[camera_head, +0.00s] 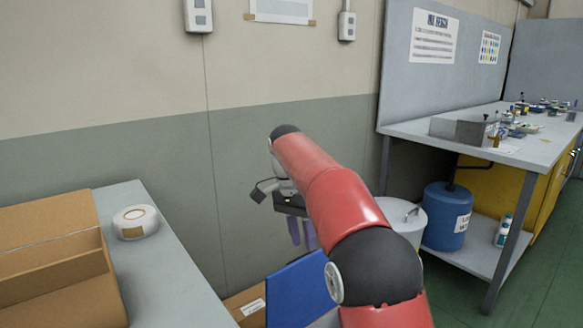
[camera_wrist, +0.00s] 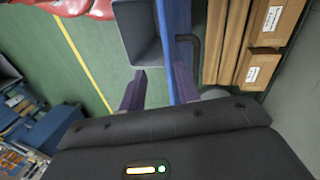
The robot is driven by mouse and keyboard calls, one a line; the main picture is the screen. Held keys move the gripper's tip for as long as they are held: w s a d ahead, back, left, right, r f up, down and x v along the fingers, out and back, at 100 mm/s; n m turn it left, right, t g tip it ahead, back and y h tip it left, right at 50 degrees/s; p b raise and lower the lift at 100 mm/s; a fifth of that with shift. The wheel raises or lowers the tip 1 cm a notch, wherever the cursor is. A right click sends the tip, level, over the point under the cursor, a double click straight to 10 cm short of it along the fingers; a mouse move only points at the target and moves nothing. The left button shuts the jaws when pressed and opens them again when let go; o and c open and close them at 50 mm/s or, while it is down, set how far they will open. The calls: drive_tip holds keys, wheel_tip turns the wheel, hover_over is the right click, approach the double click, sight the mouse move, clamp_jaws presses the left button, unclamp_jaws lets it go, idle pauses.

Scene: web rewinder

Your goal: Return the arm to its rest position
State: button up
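My red and black arm reaches forward from the bottom of the head view, bent at its dark joint. My gripper (camera_head: 302,235) hangs at its far end in front of the wall, with two purple fingers pointing down. In the wrist view my gripper (camera_wrist: 160,76) has its fingers apart, with nothing held between them. The fingers sit above the floor, a blue panel and a grey bin, touching none of them as far as I can tell.
A grey table (camera_head: 165,270) with a cardboard box (camera_head: 55,245) and a white round device (camera_head: 135,222) stands at left. A blue panel (camera_head: 298,290) stands below my gripper. A white bucket (camera_head: 402,217), blue drum (camera_head: 446,215) and workbench (camera_head: 412,128) are at right.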

drive_tip(key=s+d+r+n+t+y, duration=0.1)
drive_tip(key=s+d+r+n+t, duration=0.2)
drive_tip(key=s+d, duration=0.35)
drive_tip(key=s+d+f+n+t, duration=0.2)
drive_tip(key=s+d+f+n, duration=0.1)
drive_tip(key=s, duration=0.8)
drive_tip(key=s+d+f+n+t, duration=0.2)
drive_tip(key=s+f, duration=0.4)
drive_tip(key=s, duration=0.5)
drive_tip(key=shift+s+d+n+t+y, duration=0.25)
drive_tip(key=shift+d+n+t+y, duration=0.15)
drive_tip(key=shift+d+n, duration=0.35)
